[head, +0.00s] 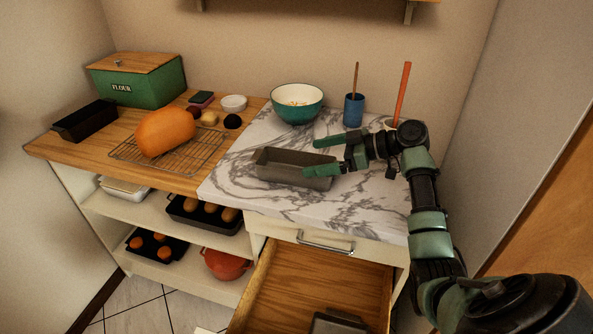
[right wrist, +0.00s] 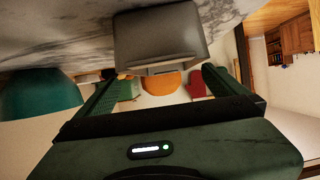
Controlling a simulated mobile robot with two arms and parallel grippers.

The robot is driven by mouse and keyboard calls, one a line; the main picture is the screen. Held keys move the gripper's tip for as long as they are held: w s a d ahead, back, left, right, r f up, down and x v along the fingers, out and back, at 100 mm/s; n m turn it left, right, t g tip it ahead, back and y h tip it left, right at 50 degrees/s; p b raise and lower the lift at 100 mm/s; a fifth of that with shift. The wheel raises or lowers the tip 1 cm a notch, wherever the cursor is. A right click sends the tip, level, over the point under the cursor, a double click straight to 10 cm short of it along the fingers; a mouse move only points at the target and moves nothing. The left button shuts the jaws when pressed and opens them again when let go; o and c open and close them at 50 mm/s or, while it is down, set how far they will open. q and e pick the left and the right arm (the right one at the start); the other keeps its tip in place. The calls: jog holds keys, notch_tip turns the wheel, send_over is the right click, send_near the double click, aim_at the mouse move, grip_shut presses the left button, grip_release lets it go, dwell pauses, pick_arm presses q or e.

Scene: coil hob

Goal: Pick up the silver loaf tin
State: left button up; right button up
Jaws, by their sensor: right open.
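The silver loaf tin (head: 275,171) lies upright and empty on the marble worktop, in the middle of the head view. My right gripper (head: 311,157) is open at the tin's right end, with one finger toward the back and one toward the front. The front finger covers part of the tin's right side. In the right wrist view the tin (right wrist: 160,35) shows at the top middle, roughly between the lines of the two fingers. I cannot tell whether the fingers touch it. My left gripper is not in view.
A teal bowl (head: 297,103), a blue cup (head: 354,111) and an orange-handled utensil (head: 403,92) stand behind. A loaf (head: 166,132) on a rack and a black tin (head: 85,121) are left. An open drawer (head: 318,285) juts out below, holding a dark grey item (head: 338,323).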

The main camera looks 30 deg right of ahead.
aim_at(296, 160)
jog(key=p+x, duration=0.1)
jog(key=x, duration=0.1)
jog(key=p+x, duration=0.1)
jog(key=x, duration=0.2)
jog(key=shift+a, duration=0.55)
jog(key=shift+w+a+f, duration=0.15)
jog(key=c, duration=1.2)
jog(key=shift+c, duration=1.4)
